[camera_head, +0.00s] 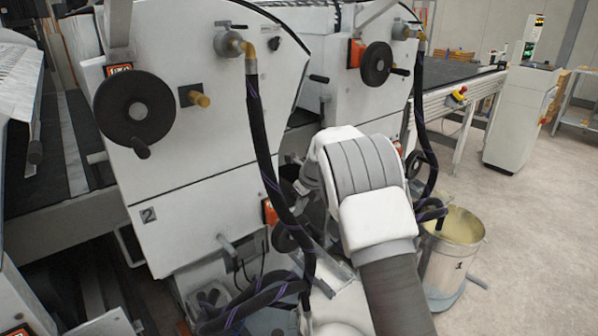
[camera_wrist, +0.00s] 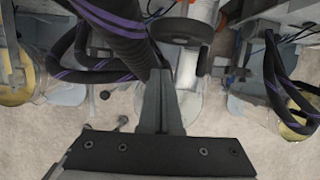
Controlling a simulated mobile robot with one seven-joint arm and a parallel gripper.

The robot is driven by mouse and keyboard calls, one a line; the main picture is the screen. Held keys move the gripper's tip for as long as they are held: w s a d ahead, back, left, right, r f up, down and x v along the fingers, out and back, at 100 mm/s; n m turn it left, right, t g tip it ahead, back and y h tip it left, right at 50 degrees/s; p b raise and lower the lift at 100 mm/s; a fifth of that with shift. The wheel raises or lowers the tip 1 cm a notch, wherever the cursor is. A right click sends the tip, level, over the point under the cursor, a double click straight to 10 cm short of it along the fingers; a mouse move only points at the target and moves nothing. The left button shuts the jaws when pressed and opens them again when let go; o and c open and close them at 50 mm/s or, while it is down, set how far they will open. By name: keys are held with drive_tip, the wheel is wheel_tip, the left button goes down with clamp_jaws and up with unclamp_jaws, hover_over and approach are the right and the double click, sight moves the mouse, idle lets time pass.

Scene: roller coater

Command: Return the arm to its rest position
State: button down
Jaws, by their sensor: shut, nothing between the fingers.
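My arm (camera_head: 375,210) rises in the middle of the head view, bent, in front of the roller coater (camera_head: 200,170). My gripper does not show clearly in the head view; the arm hides it. In the wrist view, my gripper (camera_wrist: 161,85) points up the picture with its fingers shut together and nothing between them. Black hoses with purple stripes (camera_wrist: 115,30) pass close beside and beyond the fingertips. I cannot tell whether they touch.
Black handwheels (camera_head: 134,108) and a hanging hose (camera_head: 262,130) stick out from the machine. A bucket (camera_head: 455,250) stands on the floor right of my arm; buckets also show at both sides of the wrist view. The floor at the right (camera_head: 540,220) is clear.

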drive_tip(key=s+d+r+n+p, duration=0.2)
drive_tip(key=s+d+r+n, duration=0.15)
drive_tip(key=s+r, duration=0.35)
drive_tip(key=s+d+r+n+t+p, duration=0.1)
drive_tip(key=s+d+r+n, duration=0.1)
drive_tip(key=s+r+n, duration=0.5)
drive_tip(key=s+d+r+n+p, duration=0.25)
drive_tip(key=s+r, duration=0.25)
drive_tip(key=r, duration=0.5)
drive_tip(key=s+d+r+n+h+p, duration=0.1)
drive_tip(key=s+n, duration=0.3)
drive_tip(key=s, duration=0.4)
drive_tip(key=s+d+r+n+h+p, duration=0.1)
drive_tip(key=s+d+n+p, duration=0.1)
drive_tip(key=s+n, duration=0.3)
drive_tip(key=s+d+r+n+t+p, duration=0.1)
drive_tip(key=s+n, duration=0.4)
drive_tip(key=s, duration=0.7)
drive_tip(key=shift+d+r+h, duration=0.4)
drive_tip(key=shift+d+r, duration=0.05)
drive_tip(key=shift+d, duration=0.8)
drive_tip(key=shift+w+a+n, duration=0.1)
drive_tip(key=shift+a+n, duration=0.05)
drive_tip(key=shift+n, duration=0.15)
